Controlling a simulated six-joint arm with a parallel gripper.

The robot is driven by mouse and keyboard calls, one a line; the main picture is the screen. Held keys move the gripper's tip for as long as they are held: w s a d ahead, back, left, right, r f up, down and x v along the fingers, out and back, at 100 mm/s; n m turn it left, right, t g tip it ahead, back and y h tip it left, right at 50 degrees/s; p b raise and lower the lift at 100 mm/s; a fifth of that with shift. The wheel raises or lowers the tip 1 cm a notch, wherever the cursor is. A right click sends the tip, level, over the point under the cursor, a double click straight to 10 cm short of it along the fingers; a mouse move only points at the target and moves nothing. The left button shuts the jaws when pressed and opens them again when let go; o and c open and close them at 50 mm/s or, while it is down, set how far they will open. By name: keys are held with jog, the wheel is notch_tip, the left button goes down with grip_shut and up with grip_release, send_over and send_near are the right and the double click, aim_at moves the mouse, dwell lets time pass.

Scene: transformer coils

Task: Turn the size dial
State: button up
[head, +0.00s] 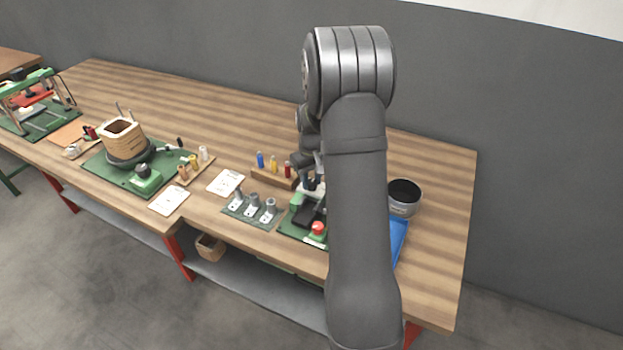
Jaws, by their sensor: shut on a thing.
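My gripper (312,186) is small and dark in the head view, partly hidden by my own arm. It points down at the back of a small green-based device (290,229) on the right part of the bench. It is shut on a part there, which I take to be the size dial; the fingers and arm cover it, so its mark and angle cannot be read. The device has a dark block (306,216) in front of the gripper and a red button (318,228) at its front.
A coil stand (125,145) is farther left.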

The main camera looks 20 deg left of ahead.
aim_at(312, 182)
jog(key=o, duration=1)
jog(key=shift+r, duration=0.1)
notch_tip(312, 182, up, 17)
jog(key=shift+r, duration=0.2)
jog(key=shift+f, duration=0.1)
notch_tip(312, 182, down, 17)
jog(key=shift+f, duration=0.2)
dwell(0.4)
jog(key=shift+r, duration=0.1)
